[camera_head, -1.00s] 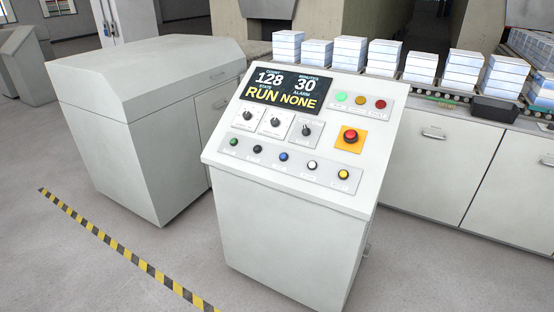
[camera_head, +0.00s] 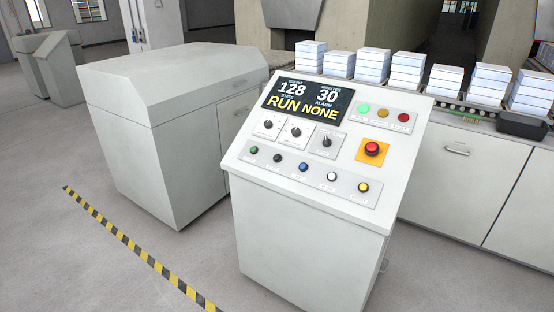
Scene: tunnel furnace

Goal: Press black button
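The black button (camera_head: 278,158) is on the lower strip of the control panel, second from the left. A green button (camera_head: 254,150) is to its left and a blue button (camera_head: 303,167) to its right. The control panel (camera_head: 385,205) is a slanted top on a light grey pedestal, with a screen (camera_head: 308,98) reading 128, 30, RUN and NONE. My gripper and arm are not in view.
A red button on an orange plate (camera_head: 372,149) and three knobs sit above the strip. A grey cabinet (camera_head: 155,130) stands left of the pedestal. A conveyor with white stacks (camera_head: 448,78) runs behind. Floor with a yellow-black stripe (camera_head: 125,240) lies front left, clear.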

